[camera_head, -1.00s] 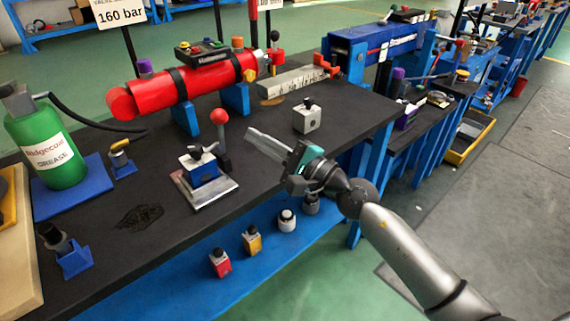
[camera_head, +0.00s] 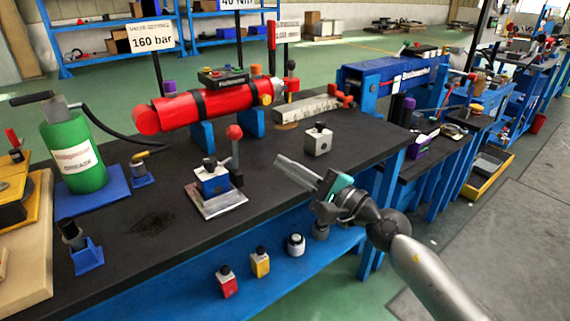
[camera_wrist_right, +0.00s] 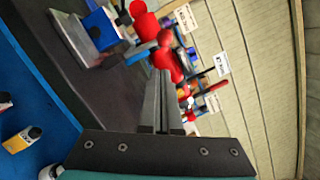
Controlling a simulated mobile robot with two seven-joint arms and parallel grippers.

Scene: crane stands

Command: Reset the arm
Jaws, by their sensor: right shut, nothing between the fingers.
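My right gripper (camera_head: 296,172) is shut and empty. In the head view it is over the front edge of the black-topped workbench (camera_head: 130,245), its fingers pointing left and slightly up. It lies to the right of a blue block on a metal plate (camera_head: 217,203) and a red-knobbed lever (camera_head: 235,133), apart from both. In the right wrist view the closed fingers (camera_wrist_right: 162,80) run up the middle, and the red knob (camera_wrist_right: 143,18) shows beyond their tips. My left gripper is not in view.
A red cylinder (camera_head: 178,112) lies on blue supports at the bench's back. A green grease bottle (camera_head: 75,150) stands at left. A small grey block (camera_head: 318,141) sits behind my gripper. Small red (camera_head: 227,283) and yellow (camera_head: 260,262) bottles stand on the lower shelf. Open floor (camera_head: 500,240) lies right.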

